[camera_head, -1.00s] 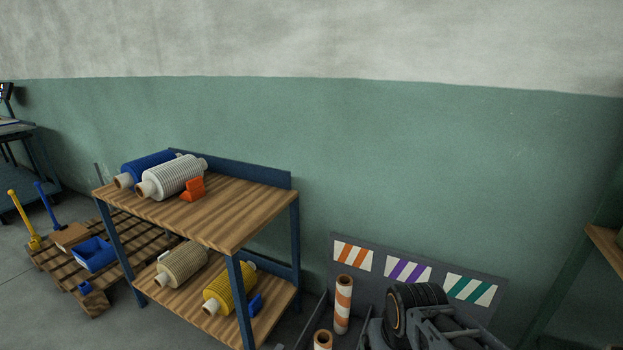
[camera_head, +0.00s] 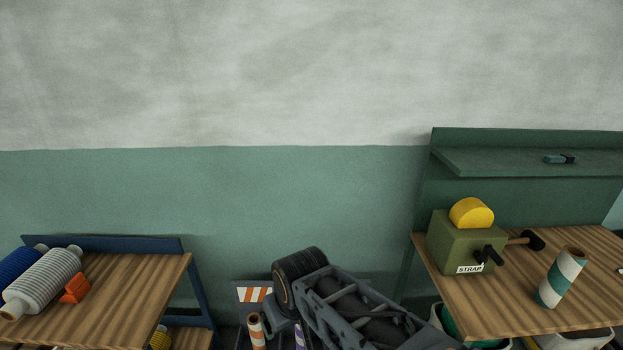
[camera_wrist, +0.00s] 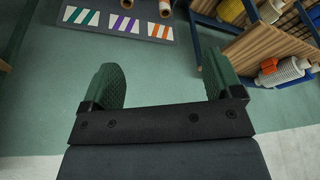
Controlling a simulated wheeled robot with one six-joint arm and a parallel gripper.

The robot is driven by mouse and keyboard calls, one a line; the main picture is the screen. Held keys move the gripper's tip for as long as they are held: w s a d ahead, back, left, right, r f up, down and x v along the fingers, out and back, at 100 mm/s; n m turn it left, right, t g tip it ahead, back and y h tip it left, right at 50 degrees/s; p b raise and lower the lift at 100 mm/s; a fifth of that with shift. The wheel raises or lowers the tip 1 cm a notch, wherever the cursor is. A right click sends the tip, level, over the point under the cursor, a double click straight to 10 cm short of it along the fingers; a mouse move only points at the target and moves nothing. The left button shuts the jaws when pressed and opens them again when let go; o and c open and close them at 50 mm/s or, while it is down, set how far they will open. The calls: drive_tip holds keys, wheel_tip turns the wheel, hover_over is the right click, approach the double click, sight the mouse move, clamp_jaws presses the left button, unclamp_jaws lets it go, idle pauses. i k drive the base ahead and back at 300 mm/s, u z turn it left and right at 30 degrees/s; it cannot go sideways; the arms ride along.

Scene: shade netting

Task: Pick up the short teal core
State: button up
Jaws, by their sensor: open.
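A teal-and-white striped core (camera_head: 562,277) stands upright, or nearly so, on the wooden top of the right-hand bench. It is the only teal-striped core I can make out. My gripper (camera_wrist: 165,82) shows in the wrist view with its two green padded fingers spread apart and nothing between them. In the head view my arm is folded at the bottom centre, well to the left of the teal core, and the fingers are not visible there.
A back shelf (camera_head: 520,162) overhangs the bench (camera_head: 510,307). A left shelf unit (camera_head: 150,275) holds rolls. A striped-label panel (camera_wrist: 120,20) shows in the wrist view.

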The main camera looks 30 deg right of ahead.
sight(571, 260)
drive_tip(key=z, duration=4.4)
drive_tip(key=i, duration=1.5)
drive_tip(key=u, duration=3.55)
